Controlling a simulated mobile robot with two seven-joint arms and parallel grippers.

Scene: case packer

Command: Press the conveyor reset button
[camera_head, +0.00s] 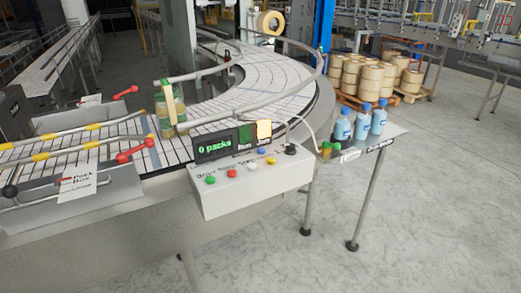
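A white control box (255,188) stands in the middle, at the conveyor's near edge. Small printed labels lie beside the buttons, too blurred to tell surely which one is reset. A display (214,145) behind the box reads "0 packs" in green. Neither of my grippers shows in this view.
The curved conveyor (262,80) runs behind the box, with jars (179,105) on it by a guide rail. Red-handled clamps (137,151) sit at left. A side shelf (372,142) with blue bottles (361,122) is at right. Floor in front right is clear.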

